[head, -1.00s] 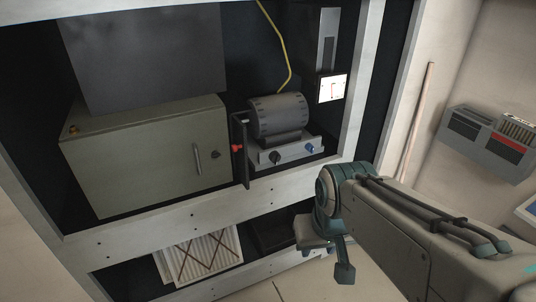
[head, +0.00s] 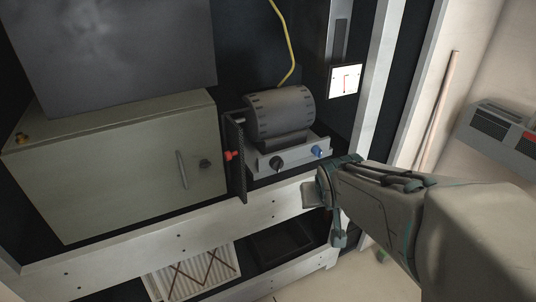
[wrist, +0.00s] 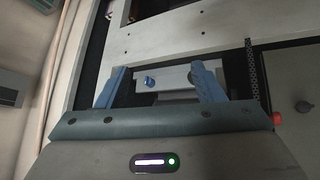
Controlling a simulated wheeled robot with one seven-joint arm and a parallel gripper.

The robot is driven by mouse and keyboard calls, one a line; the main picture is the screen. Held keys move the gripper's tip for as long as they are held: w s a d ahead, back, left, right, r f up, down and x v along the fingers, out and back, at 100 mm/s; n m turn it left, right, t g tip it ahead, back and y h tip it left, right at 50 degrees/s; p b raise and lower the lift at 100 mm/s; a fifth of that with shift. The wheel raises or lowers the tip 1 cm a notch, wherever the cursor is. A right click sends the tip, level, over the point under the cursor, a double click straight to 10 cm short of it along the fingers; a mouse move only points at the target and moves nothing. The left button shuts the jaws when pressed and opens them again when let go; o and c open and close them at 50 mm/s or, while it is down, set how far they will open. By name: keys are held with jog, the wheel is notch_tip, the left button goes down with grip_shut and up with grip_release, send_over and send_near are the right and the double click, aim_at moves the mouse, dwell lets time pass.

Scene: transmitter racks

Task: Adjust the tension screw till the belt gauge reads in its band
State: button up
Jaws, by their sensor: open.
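A grey ribbed motor (head: 280,112) sits on a light metal base in the rack. The base front carries a black knob (head: 278,163) and a blue screw head (head: 318,151); I cannot tell which is the tension screw. The blue head also shows between my fingers in the wrist view (wrist: 149,82). A white square gauge (head: 345,80) with a red mark hangs above right; its reading is too small to tell. My gripper (wrist: 160,84) is open and empty, in front of the base and apart from it.
A dark belt guard (head: 236,155) with a red knob (head: 231,155) stands left of the motor. A grey-green cabinet (head: 115,165) fills the left of the shelf. The white rack rail (head: 180,237) runs below. A yellow cable (head: 288,50) hangs above the motor.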

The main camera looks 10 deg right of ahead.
jog(key=w+d+f+n+t+b, duration=0.1)
jog(key=w+d+f+t+b, duration=0.1)
jog(key=w+f+t+b, duration=0.4)
jog(key=n+t+y+b, duration=0.35)
jog(key=y+b, duration=0.35)
jog(key=b, duration=0.4)
send_near(280, 168)
jog(key=shift+t, duration=0.25)
jog(key=b+x, duration=0.2)
jog(key=x, duration=0.7)
jog(key=shift+w+a+f, duration=0.15)
jog(key=shift+w+a, duration=0.05)
jog(key=shift+w, duration=0.15)
jog(key=shift+m, duration=0.25)
jog(key=c, duration=1)
